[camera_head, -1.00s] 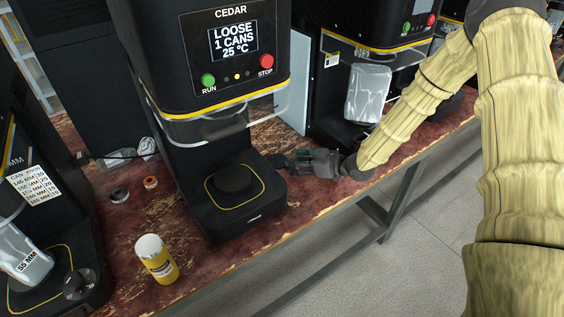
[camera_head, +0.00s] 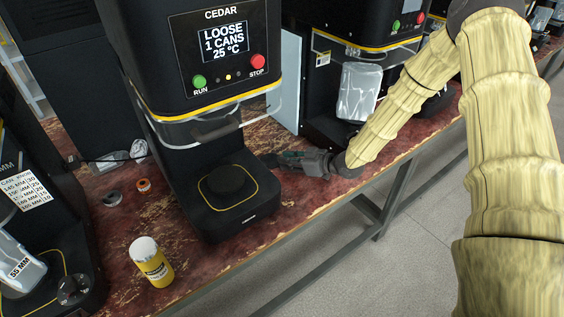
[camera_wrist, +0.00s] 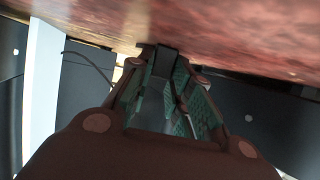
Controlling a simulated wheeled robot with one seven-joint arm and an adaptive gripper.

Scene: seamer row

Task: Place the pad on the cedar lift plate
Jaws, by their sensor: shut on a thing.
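The cedar machine stands mid-picture in the head view, with a sign reading CEDAR. Its cedar lift plate (camera_head: 228,181) is a black round disc on the black base, inside a yellow outline. My gripper (camera_head: 275,161) is low over the bench, just right of that base, pointing left. In the wrist view my gripper (camera_wrist: 168,75) is shut on a small dark piece, taken as the pad (camera_wrist: 166,60), at the fingertips. The pad's shape is mostly hidden by the green-lined fingers. The red bench surface is close to the fingertips there.
A yellow can with a white top (camera_head: 151,262) stands at the bench's front left. A grey ring (camera_head: 112,198) and an orange ring (camera_head: 143,185) lie behind it. Other machines stand left and right. The cedar display (camera_head: 222,42) reads LOOSE 1 CANS 25 °C.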

